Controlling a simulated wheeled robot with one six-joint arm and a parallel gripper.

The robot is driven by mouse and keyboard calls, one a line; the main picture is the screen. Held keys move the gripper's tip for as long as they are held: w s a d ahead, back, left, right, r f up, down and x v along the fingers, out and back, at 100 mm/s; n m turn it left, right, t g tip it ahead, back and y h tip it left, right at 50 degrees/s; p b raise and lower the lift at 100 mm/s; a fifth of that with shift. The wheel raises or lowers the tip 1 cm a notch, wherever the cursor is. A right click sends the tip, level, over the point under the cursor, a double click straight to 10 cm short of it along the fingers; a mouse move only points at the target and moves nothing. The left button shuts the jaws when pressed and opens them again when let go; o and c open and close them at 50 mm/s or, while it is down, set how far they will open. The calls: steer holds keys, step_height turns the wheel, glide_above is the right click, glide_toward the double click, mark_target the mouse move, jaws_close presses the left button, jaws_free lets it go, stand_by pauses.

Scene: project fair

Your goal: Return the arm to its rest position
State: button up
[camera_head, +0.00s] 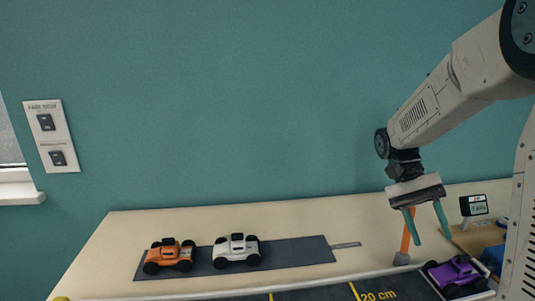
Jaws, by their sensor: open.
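My gripper (427,226) hangs from my white arm at the right of the view. Its two green fingers point down and stand apart, with nothing held between them. It is in front of the table's (108,255) right part, and an orange post (405,240) shows just behind its left finger. A purple toy car (455,274) is below and to the right of the fingers, apart from them. An orange toy car (170,255) and a white toy car (236,250) stand side by side on a dark grey mat (300,253) at the left.
A dark track with a yellow line and "20 cm" marking (379,296) runs along the front. A small display (474,205) stands at the back right, near a blue object (494,257). A panel with two switches (51,136) is on the teal wall. The air left of my arm is clear.

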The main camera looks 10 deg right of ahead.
steer(key=s+a+r+n+t, duration=0.3)
steer(key=s+a+n+t, duration=0.5)
steer(key=s+a+t, duration=0.3)
steer(key=shift+s+a+r+n+t, duration=0.15)
steer(key=shift+s+a+n+t, duration=0.15)
steer(key=shift+s+a, duration=0.65)
steer(key=shift+s+d, duration=0.1)
steer(key=shift+d, duration=0.05)
stand_by(0.6)
